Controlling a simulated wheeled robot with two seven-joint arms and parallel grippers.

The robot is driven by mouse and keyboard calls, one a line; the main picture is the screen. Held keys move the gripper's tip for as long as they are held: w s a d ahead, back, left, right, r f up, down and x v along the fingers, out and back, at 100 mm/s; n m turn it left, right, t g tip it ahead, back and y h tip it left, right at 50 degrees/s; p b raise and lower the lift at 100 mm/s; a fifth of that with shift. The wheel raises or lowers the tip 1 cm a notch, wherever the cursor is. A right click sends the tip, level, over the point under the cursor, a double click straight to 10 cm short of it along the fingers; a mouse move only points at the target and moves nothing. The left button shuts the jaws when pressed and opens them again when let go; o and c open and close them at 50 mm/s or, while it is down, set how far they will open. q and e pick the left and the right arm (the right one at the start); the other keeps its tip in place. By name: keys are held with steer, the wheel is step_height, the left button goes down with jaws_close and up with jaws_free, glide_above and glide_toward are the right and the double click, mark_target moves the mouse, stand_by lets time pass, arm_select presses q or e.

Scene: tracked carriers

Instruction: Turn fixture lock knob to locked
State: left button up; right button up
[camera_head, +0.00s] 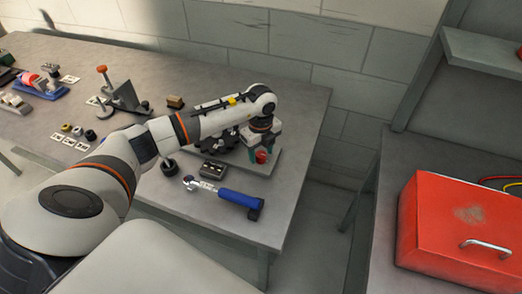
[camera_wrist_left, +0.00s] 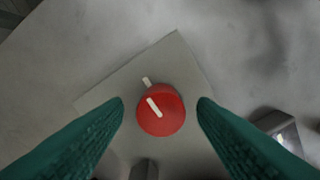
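The fixture lock knob (camera_head: 261,157) is red and sits on a light base plate (camera_head: 257,168) at the right end of the workbench. In the left wrist view the knob (camera_wrist_left: 161,111) shows a white line on its top, tilted toward upper left, roughly in line with a white mark (camera_wrist_left: 147,82) on the plate. My left gripper (camera_head: 262,150) is over the knob. Its green fingers (camera_wrist_left: 160,108) are open, one on each side of the knob with gaps between. My right gripper is not in view.
A blue-handled torque wrench (camera_head: 236,198) and a dark block with holes (camera_head: 212,170) lie in front of the plate. A dark mechanism (camera_head: 216,141) stands left of the knob, partly behind my arm. A red toolbox (camera_head: 462,230) is on the separate right bench.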

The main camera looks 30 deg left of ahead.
mark_target(261, 154)
arm_select(q)
step_height(261, 154, up, 12)
steer(key=b, duration=0.3)
stand_by(0.3)
stand_by(0.5)
